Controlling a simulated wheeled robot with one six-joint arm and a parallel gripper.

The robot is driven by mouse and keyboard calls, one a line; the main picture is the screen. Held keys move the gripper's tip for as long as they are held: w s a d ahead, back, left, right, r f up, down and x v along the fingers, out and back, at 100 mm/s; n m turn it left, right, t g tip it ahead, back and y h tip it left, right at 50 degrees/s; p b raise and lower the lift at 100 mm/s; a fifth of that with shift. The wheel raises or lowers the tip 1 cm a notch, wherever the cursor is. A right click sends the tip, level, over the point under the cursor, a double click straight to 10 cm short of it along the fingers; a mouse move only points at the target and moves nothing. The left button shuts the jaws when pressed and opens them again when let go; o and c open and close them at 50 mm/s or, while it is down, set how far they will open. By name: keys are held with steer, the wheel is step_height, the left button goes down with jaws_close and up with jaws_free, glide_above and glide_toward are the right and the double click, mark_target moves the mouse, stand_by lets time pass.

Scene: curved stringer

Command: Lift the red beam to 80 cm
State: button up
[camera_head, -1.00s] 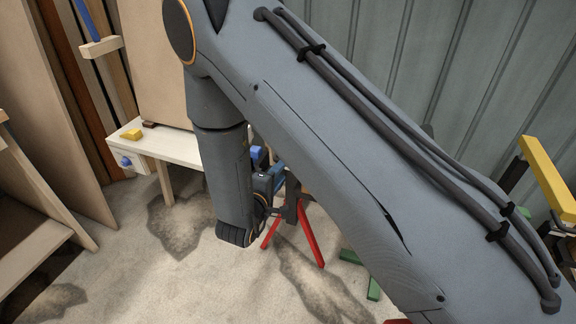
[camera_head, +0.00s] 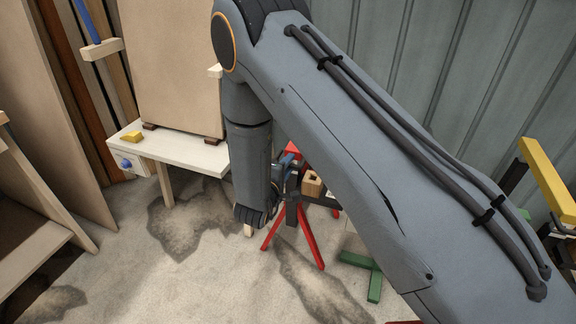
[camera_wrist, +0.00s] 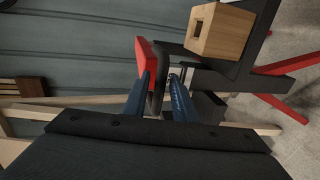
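A red piece (camera_head: 293,149), which may be the end of the red beam, shows above the stand in the head view. It also shows in the wrist view (camera_wrist: 146,56), just beyond my fingertips; most of its length is not visible. My gripper (camera_wrist: 163,82) has two blue fingers that stand apart, with a dark upright bar between them below the red piece. Whether the fingers press on that bar I cannot tell. In the head view my gripper (camera_head: 286,172) is partly hidden by my forearm. A dark stand with splayed red legs (camera_head: 311,240) is under it.
A wooden block with a square hole (camera_wrist: 217,32) sits on the stand's dark arm, right of my fingers. A white bench (camera_head: 175,152) with a yellow item (camera_head: 132,136) stands left. Green pieces (camera_head: 375,280) lie on the floor. A corrugated wall (camera_head: 450,90) is behind.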

jaws_close()
step_height(320, 180, up, 12)
steer(key=p, duration=0.8)
steer(key=shift+f, duration=0.25)
steer(key=shift+o, duration=1.3)
jaws_free()
steer(key=shift+f, duration=0.1)
